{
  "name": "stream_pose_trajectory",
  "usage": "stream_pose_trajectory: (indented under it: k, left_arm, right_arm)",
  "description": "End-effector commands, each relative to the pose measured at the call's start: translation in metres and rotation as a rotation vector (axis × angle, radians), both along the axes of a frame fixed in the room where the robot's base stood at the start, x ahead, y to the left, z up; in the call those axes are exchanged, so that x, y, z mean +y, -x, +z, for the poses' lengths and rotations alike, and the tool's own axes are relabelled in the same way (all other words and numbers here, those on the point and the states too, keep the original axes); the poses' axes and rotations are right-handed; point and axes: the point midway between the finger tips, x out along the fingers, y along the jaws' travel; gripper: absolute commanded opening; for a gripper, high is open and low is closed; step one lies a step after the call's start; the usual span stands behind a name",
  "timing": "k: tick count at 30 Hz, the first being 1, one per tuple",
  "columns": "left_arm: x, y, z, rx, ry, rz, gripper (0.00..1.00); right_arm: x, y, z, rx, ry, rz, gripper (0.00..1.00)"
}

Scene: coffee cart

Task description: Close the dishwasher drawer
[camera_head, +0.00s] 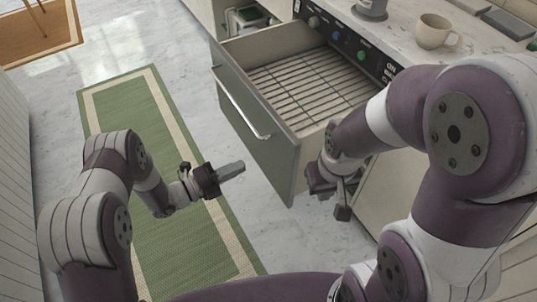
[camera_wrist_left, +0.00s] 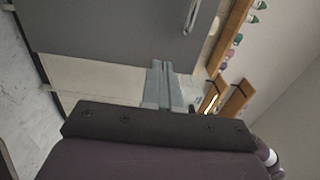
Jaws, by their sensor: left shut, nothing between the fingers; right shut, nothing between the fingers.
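The dishwasher drawer (camera_head: 265,143) stands pulled open in the head view, with a grey front, a bar handle (camera_head: 243,110) and an empty wire rack (camera_head: 305,90) inside. My left gripper (camera_head: 232,170) is shut and empty, to the left of the drawer front and apart from it. In the left wrist view the shut fingers (camera_wrist_left: 161,82) show against a grey panel (camera_wrist_left: 110,35) with a handle (camera_wrist_left: 191,14). My right gripper (camera_head: 342,205) is shut, low beside the right end of the drawer. I cannot tell whether it touches the drawer.
A counter with a beige cup (camera_head: 434,31) and a grey container (camera_head: 372,8) is above the drawer. A control panel (camera_head: 345,42) with knobs sits behind it. A green mat (camera_head: 140,112) lies on the pale floor at left. An open cabinet (camera_head: 250,18) is beyond the drawer.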

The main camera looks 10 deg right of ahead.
Motion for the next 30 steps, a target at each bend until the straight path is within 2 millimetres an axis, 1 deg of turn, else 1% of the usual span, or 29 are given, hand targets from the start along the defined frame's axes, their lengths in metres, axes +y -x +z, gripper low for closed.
stream_pose_trajectory:
  k: [1, 9, 12, 15, 21, 30]
  left_arm:
    - [-0.011, -0.003, -0.001, -0.001, 0.000, -0.005, 0.00]
    - [-0.066, -0.023, -0.001, 0.000, -0.001, -0.003, 0.00]
    - [-0.081, -0.029, -0.001, 0.000, 0.000, -0.001, 0.00]
    - [-0.092, -0.033, -0.001, 0.002, -0.002, 0.000, 0.00]
    - [-0.101, -0.037, 0.000, 0.003, -0.001, 0.001, 0.00]
    - [-0.101, -0.037, 0.000, 0.003, -0.001, 0.002, 0.00]
  right_arm:
    - [0.000, 0.000, -0.002, 0.000, 0.000, 0.000, 0.00]
    - [0.000, 0.000, -0.006, 0.000, 0.000, 0.000, 0.00]
    - [0.000, 0.000, -0.008, 0.000, 0.000, 0.000, 0.00]
    - [0.000, 0.000, -0.009, 0.000, 0.000, 0.000, 0.00]
    - [0.000, 0.000, -0.009, 0.000, 0.000, 0.000, 0.00]
    - [0.000, 0.000, -0.009, 0.000, 0.000, 0.000, 0.00]
